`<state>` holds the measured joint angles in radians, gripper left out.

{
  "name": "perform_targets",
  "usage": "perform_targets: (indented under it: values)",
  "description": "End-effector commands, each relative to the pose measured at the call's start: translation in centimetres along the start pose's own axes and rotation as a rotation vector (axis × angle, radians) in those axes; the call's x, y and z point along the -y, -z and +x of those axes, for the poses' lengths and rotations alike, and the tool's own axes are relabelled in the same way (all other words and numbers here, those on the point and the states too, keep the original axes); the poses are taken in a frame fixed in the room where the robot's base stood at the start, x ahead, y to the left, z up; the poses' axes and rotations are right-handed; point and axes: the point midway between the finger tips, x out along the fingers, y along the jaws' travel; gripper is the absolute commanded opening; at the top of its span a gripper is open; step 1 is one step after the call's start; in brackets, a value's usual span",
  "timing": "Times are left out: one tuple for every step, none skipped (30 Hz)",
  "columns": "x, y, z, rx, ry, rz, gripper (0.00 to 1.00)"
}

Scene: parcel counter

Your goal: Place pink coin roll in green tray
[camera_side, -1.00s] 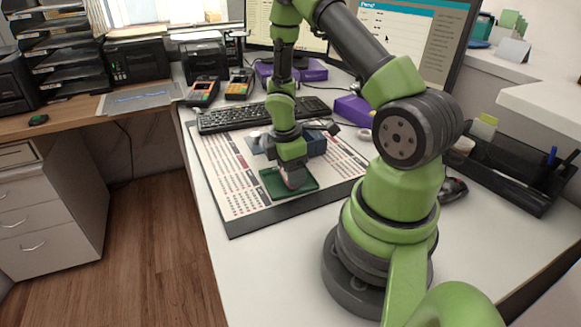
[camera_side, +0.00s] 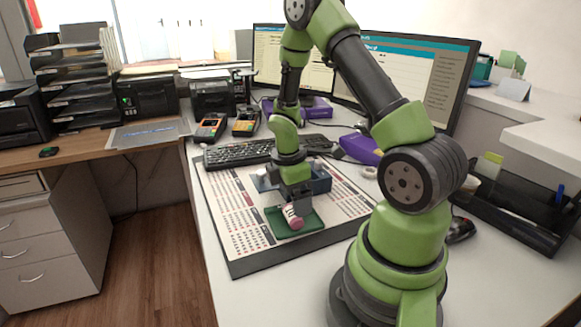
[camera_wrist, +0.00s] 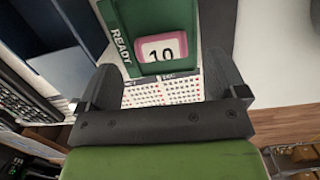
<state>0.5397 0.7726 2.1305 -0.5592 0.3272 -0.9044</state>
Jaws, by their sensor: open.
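The pink coin roll (camera_side: 293,217) rests in the green tray (camera_side: 315,223) on the printed sheet. In the wrist view the roll (camera_wrist: 146,50) shows a white face marked "10", and the tray (camera_wrist: 150,14) carries the word "READY". My gripper (camera_side: 295,198) is just above and behind the roll. In the wrist view its fingers (camera_wrist: 164,66) stand wide apart on either side of the roll, with visible gaps, holding nothing. Part of the roll and the tray's back are hidden by the gripper in the side view.
A blue compartment box (camera_side: 319,182) stands just behind the tray. A keyboard (camera_side: 238,152) lies behind the sheet (camera_side: 240,228). A purple thing (camera_side: 362,148) and a white tape ring (camera_side: 369,172) are to the right. The front left of the sheet is clear.

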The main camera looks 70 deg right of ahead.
Motion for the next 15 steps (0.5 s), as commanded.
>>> perform_targets:
  values:
    - [-0.2, 0.0, -1.3, -0.001, -0.010, 0.002, 0.91]
    - [-0.2, 0.1, -2.0, -0.002, -0.009, 0.002, 0.91]
    - [-0.1, 0.1, -2.8, -0.006, -0.007, 0.001, 0.91]
    - [-0.1, 0.1, -3.5, -0.004, -0.009, 0.001, 0.91]
    - [-0.2, 0.1, -4.1, -0.003, -0.009, 0.001, 0.91]
    - [-0.1, 0.1, -4.8, -0.003, -0.008, 0.000, 0.91]
    - [-0.1, 0.1, -5.3, -0.004, -0.007, 0.001, 0.91]
    - [0.0, 0.1, -5.8, -0.005, -0.005, 0.000, 0.91]
    - [-0.1, 0.1, -6.4, -0.003, -0.006, 0.000, 0.91]
    - [-0.1, 0.1, -6.8, -0.003, -0.007, -0.001, 0.91]
    - [-0.1, 0.1, -7.1, -0.003, -0.006, 0.000, 0.91]
    - [-0.1, 0.0, -7.5, -0.002, -0.004, -0.001, 0.91]
    - [-0.1, 0.1, -7.8, -0.002, -0.004, -0.001, 0.91]
    - [0.0, 0.1, -8.0, -0.003, -0.003, 0.000, 0.91]
    - [0.0, 0.1, -8.3, -0.005, -0.005, 0.004, 0.91]
